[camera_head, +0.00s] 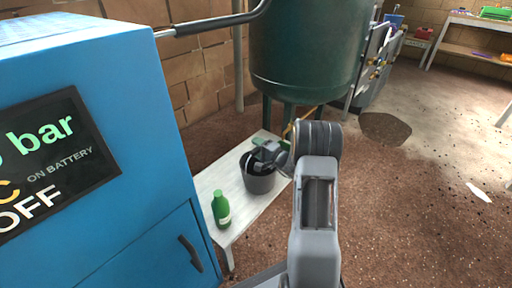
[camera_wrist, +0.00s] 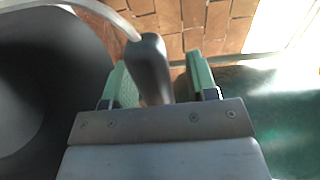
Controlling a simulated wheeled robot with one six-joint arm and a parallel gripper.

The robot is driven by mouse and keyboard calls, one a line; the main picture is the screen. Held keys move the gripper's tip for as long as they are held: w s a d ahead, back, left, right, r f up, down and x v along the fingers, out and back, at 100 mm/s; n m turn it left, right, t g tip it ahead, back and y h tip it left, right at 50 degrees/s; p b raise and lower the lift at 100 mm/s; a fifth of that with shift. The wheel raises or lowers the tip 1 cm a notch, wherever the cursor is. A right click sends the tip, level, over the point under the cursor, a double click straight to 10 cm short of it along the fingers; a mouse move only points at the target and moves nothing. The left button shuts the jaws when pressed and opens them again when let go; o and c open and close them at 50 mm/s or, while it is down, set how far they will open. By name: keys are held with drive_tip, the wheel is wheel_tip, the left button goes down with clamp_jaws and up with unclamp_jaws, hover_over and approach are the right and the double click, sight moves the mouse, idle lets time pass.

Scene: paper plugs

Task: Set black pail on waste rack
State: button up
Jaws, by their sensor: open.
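The black pail (camera_head: 259,181) stands upright on a low white bench (camera_head: 240,213) in the head view. In the wrist view, the pail (camera_wrist: 30,110) fills the left side, dark and cut off by the frame. Its pale wire bail runs to a dark grey grip (camera_wrist: 150,68). My gripper (camera_wrist: 160,78) is open, with one green-padded finger on either side of this grip; I cannot tell whether they touch it. In the head view, my gripper (camera_head: 268,152) is at the pail's rim, partly hidden by my arm. I cannot tell which surface is the waste rack.
A green bottle (camera_head: 221,209) stands on the bench near its front left. A blue cabinet (camera_head: 150,150) rises at the left, and a large dark green tank (camera_head: 305,50) stands behind the bench. A shelf table (camera_head: 475,22) is at far right. The floor at right is mostly open.

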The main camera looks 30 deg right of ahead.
drive_tip(key=p+v, duration=0.3)
drive_tip(key=v, duration=0.7)
drive_tip(key=s+a+r+n+g+y, duration=0.2)
drive_tip(key=s+a+r+n+g, duration=0.3)
drive_tip(key=a, duration=0.5)
drive_tip(key=s+a+r+n+g+y, duration=0.2)
drive_tip(key=s+a+r+n+g, duration=0.15)
drive_tip(key=a+g, duration=0.5)
drive_tip(key=s+a+r+n+h, duration=0.1)
drive_tip(key=s+r+n+h, duration=0.3)
drive_tip(key=s+h, duration=0.7)
drive_tip(key=shift+s+h, duration=0.3)
drive_tip(key=shift+s, duration=0.15)
drive_tip(key=shift+n, duration=0.25)
